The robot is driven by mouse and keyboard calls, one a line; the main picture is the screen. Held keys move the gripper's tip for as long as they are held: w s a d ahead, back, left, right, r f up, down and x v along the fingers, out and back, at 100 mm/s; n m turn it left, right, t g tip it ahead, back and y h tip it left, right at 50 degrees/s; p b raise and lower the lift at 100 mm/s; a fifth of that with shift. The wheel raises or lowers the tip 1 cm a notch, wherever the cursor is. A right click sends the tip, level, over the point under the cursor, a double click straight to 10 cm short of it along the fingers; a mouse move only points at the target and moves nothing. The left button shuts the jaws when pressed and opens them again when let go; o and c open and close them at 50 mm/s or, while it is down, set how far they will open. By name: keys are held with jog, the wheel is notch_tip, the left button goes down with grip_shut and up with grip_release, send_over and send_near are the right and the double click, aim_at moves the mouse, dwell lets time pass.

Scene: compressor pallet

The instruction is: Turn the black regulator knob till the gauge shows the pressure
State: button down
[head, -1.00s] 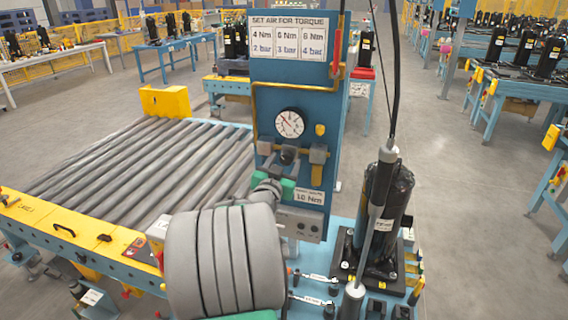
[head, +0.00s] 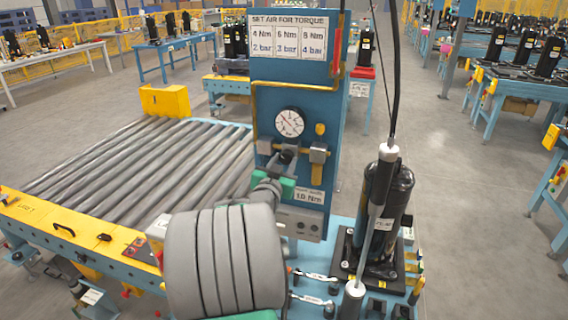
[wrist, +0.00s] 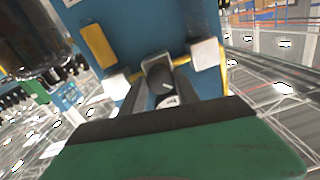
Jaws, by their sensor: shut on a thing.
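The round white gauge (head: 289,122) is on the blue panel. Its needle seems to point to the upper left, and its scale is too small to read. The black regulator knob (head: 287,157) sits below it, partly hidden by my gripper (head: 284,168). In the wrist view, the knob (wrist: 161,82) is between the two grey fingers of my gripper (wrist: 162,98), which is shut on it. A sign (head: 289,37) above pairs 4 Nm with 2 bar, 6 Nm with 3 bar and 8 Nm with 4 bar. A small Nm plate (head: 309,196) is lower right; its number is unclear.
Yellow pipe and a pale block (head: 318,153) flank the knob closely. A black compressor (head: 386,205) stands right of the panel, with an upright tool (head: 373,220) before it. A roller conveyor (head: 140,170) lies left. Open floor (head: 455,190) is at right.

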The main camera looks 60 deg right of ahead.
jog(key=shift+f, duration=0.1)
jog(key=n+b, duration=0.1)
jog(key=n, duration=0.3)
jog(key=shift+n, duration=0.3)
jog(key=n, duration=0.4)
jog(key=shift+n, duration=0.3)
jog(key=n, duration=0.4)
jog(key=shift+r, duration=0.2)
jog(key=shift+n+g+p, duration=0.3)
jog(key=shift+n+p, duration=0.4)
jog(key=shift+n, duration=1.3)
jog(key=shift+s+f, duration=0.1)
jog(key=c, duration=0.9)
grip_release()
